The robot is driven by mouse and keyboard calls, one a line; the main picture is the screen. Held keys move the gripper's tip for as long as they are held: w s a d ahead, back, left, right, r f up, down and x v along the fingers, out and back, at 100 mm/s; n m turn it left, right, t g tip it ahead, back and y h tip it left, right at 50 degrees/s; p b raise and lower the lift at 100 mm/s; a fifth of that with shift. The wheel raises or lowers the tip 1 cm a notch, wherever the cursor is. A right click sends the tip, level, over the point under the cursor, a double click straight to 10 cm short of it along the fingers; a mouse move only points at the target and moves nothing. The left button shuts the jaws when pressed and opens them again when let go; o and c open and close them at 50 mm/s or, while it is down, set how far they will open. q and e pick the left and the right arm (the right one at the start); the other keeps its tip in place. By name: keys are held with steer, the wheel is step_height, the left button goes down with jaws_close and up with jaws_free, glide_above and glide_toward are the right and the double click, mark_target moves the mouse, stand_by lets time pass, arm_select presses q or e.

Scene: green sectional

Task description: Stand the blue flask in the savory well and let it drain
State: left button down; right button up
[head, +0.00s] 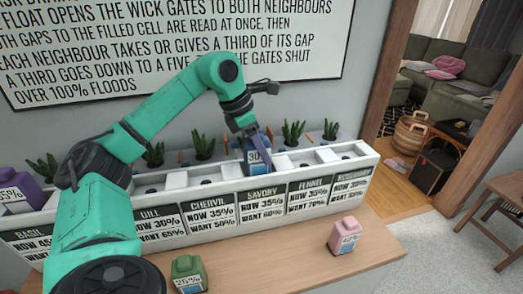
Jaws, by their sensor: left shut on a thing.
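The blue flask (257,170), with a label starting "30", is at the savory section of the white planter trough (210,197). Its lower part is hidden behind the trough's front wall, so I cannot tell if it rests on the bottom. The savory label (263,200) below it reads now 35%, want 60%. My left gripper (254,145) comes down from above and is shut on the top of the blue flask. My right gripper is not in view.
A green flask (188,273) and a pink flask (344,235) stand on the wooden counter (270,250) in front of the trough. A purple flask (22,191) stands at the far left. Several plants, one (293,133) just right of the gripper, line the back.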

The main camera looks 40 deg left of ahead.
arm_select(q)
steer(key=shift+d+f, duration=0.1)
steer(key=shift+f, duration=0.05)
steer(key=shift+c, duration=1.1)
jaws_free()
steer(key=shift+r, duration=0.3)
steer(key=p+v, duration=0.2)
steer(key=v, duration=0.9)
steer(key=shift+r, duration=0.15)
steer(key=shift+s+r, duration=0.1)
steer(key=shift+r, duration=0.2)
